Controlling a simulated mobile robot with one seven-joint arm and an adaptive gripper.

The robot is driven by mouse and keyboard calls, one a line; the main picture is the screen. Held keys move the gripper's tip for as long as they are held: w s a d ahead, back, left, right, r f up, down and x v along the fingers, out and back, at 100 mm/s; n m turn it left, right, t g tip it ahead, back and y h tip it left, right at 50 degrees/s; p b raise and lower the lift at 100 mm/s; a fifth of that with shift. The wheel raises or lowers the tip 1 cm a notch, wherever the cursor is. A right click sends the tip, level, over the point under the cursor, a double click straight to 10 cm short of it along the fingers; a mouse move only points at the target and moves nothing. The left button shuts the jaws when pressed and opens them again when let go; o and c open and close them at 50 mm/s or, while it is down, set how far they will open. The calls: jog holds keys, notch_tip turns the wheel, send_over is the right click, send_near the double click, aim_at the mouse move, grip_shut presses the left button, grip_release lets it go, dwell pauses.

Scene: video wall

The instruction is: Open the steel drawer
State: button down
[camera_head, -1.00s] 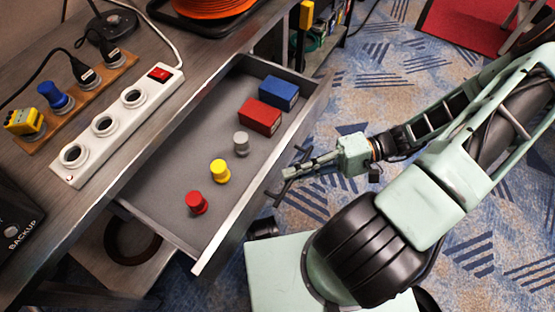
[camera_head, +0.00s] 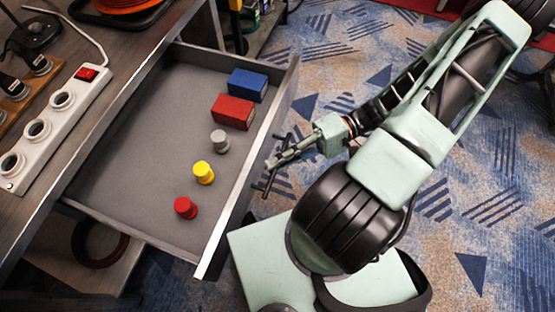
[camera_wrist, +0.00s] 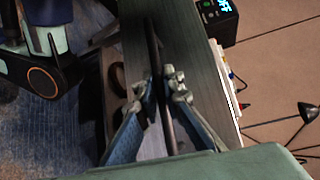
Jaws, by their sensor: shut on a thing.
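The steel drawer (camera_head: 130,135) stands pulled well out of the desk, its grey floor in plain view. Its dark bar handle (camera_head: 264,187) is on the outer side of the drawer front. My gripper (camera_head: 272,163) is at the handle, outside the drawer front. In the wrist view, the fingers of my gripper (camera_wrist: 160,88) are closed around the handle bar (camera_wrist: 152,45), one on each side. Inside the drawer lie a blue box (camera_head: 247,85), a red box (camera_head: 233,112), a grey knob (camera_head: 219,141), a yellow knob (camera_head: 203,172) and a red knob (camera_head: 185,208).
The desk top (camera_head: 118,52) carries a white power strip (camera_head: 50,117) with a red switch at the left. An orange coil (camera_head: 120,4) sits in a black tray behind. Patterned carpet (camera_head: 330,60) lies open to the right of the drawer.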

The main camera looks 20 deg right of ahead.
jog(key=shift+s+d, duration=0.15)
jog(key=shift+d, duration=0.1)
dwell(0.3)
jog(key=c, duration=2.1)
grip_release()
jog(key=d, duration=0.4)
jog(key=d+r, duration=0.1)
jog(key=d, duration=0.3)
jog(key=w+d, duration=0.1)
jog(key=d, duration=0.3)
jog(key=shift+r, duration=0.35)
